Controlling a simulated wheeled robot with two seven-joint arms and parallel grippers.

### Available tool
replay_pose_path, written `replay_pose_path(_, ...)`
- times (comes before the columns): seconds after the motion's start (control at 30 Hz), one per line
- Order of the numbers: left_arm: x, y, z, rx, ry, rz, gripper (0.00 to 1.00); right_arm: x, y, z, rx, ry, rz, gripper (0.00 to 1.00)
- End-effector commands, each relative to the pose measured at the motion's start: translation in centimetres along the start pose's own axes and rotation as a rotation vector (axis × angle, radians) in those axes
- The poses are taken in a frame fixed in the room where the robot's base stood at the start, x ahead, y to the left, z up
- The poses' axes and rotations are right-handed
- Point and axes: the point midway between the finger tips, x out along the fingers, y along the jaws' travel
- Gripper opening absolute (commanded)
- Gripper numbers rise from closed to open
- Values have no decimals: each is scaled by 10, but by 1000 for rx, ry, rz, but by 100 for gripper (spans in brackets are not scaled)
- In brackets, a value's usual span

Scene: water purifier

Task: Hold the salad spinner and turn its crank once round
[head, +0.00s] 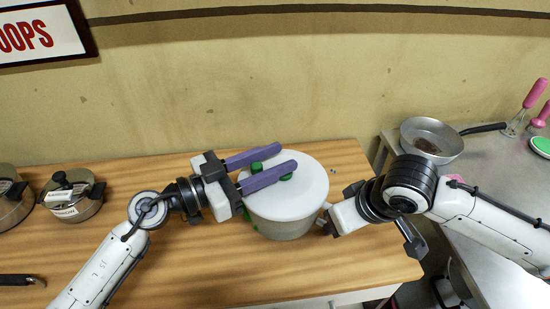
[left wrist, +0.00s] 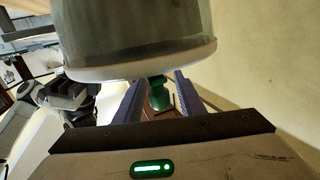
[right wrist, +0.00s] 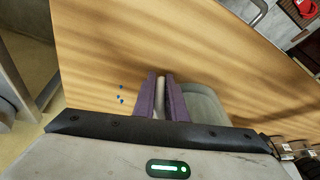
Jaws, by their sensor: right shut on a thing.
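The salad spinner (head: 312,189) stands on the wooden table, with a white lid and a pale bowl. Green crank parts (head: 257,167) show on its lid. My left gripper (head: 287,155) is over the lid, its purple fingers apart. In the left wrist view the green crank knob (left wrist: 157,92) is between those fingers, with gaps visible. My right gripper (head: 328,219) is at the spinner's right side. In the right wrist view its fingers (right wrist: 161,80) are shut on a narrow pale part of the spinner (right wrist: 160,98), beside the bowl (right wrist: 207,103). The exact contact is hidden in the head view.
Lidded pots (head: 73,196) stand at the left of the table. A pan (head: 432,140) is on the metal counter at the right. Small blue bits (right wrist: 120,98) lie near the spinner. The table front (head: 220,270) is mostly clear.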

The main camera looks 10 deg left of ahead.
Motion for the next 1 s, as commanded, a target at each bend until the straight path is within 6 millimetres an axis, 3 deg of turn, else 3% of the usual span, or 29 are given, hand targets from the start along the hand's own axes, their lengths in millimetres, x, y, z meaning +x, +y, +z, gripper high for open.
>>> replay_pose_path(0.33, 4, 0, 0, -1, 0, 0, 34, 0, 0, 0, 0, 1, 0, 0)
replay_pose_path(0.53, 3, 0, 0, -1, 0, 0, 0, 0, 0, 0, 0, 1, 0, 0)
replay_pose_path(1.0, 6, -1, 3, 1, -10, 98, 0, 0, 0, 0, -1, 1, 0, 0)
